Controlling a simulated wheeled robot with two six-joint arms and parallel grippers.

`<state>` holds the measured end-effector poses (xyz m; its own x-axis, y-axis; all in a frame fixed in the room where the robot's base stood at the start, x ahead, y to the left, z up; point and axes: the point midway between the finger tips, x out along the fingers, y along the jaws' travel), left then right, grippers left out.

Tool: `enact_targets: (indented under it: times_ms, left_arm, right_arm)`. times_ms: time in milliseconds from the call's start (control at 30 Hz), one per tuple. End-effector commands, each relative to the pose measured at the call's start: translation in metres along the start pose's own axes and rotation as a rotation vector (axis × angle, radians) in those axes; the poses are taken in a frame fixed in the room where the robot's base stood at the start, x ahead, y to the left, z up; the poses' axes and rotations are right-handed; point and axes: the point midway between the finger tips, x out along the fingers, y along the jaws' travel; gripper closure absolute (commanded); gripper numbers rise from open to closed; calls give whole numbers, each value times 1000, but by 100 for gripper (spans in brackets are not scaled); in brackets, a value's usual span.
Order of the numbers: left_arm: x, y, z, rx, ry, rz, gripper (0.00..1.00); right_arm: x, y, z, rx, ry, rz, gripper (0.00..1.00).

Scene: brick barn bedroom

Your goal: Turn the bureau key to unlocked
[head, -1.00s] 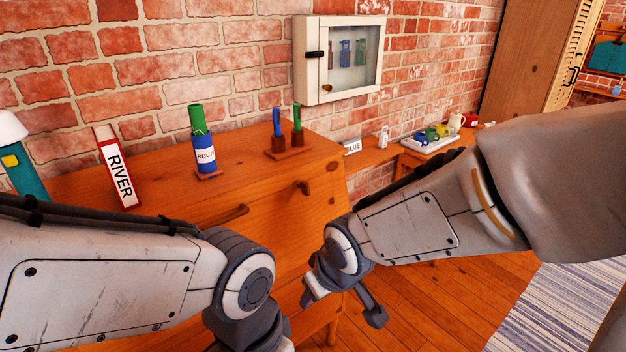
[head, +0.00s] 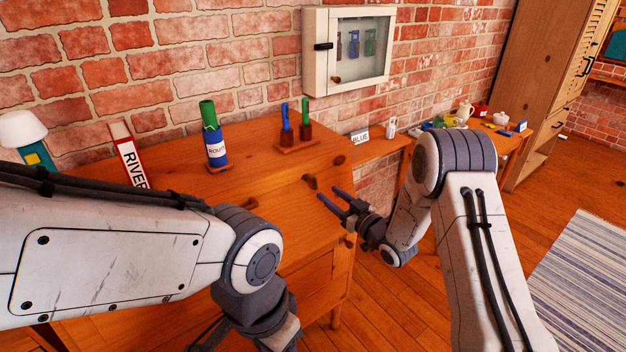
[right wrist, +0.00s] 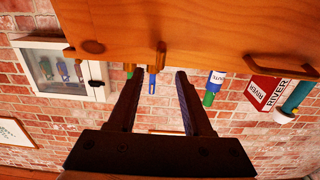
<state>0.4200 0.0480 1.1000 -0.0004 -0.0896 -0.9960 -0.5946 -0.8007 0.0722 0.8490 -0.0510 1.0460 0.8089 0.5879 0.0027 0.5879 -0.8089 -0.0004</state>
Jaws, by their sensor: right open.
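The wooden bureau (head: 262,176) stands against the brick wall. A small brown wooden key (head: 309,181) sticks out near the top of its front; it also shows in the right wrist view (right wrist: 161,54). I cannot tell clearly which way it is turned. My right gripper (head: 327,192) is open and empty, its fingers pointing at the bureau front just below and right of the key. In the right wrist view, which looks upside down, the key lies beyond and between the open fingertips (right wrist: 157,74), apart from them. My left gripper (head: 275,330) is partly cut off at the bottom edge.
On the bureau stand a RIVER book (head: 128,155), a blue ROUTE cup (head: 216,150) with a green roll, and a small stand (head: 296,146). A drawer handle (head: 250,203) juts from the front. A glass cabinet (head: 350,50) hangs above. Floor at right is open.

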Motion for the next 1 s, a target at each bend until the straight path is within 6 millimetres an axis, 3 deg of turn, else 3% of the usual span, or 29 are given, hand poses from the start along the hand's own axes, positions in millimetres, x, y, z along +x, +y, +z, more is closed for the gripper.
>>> enact_targets:
  times_ms: [200,400,600,867,933,1000]
  left_arm:
    - [-17,1,-1,0,0,0,50]
    - [-25,2,-1,0,0,0,50]
    - [-27,2,-2,-1,0,0,50]
    - [-27,2,-2,-1,0,0,50]
    - [-27,2,-2,-1,0,0,50]
    - [-27,2,-2,-1,0,0,50]
  right_arm:
    - [43,-2,-3,-1,-1,-3,50]
    - [72,-2,-1,-1,-2,-2,50]
    - [85,-1,0,0,-3,0,50]
    - [86,-1,0,0,-3,0,50]
    - [86,-1,0,0,-3,0,69]
    - [85,-1,0,0,-3,0,96]
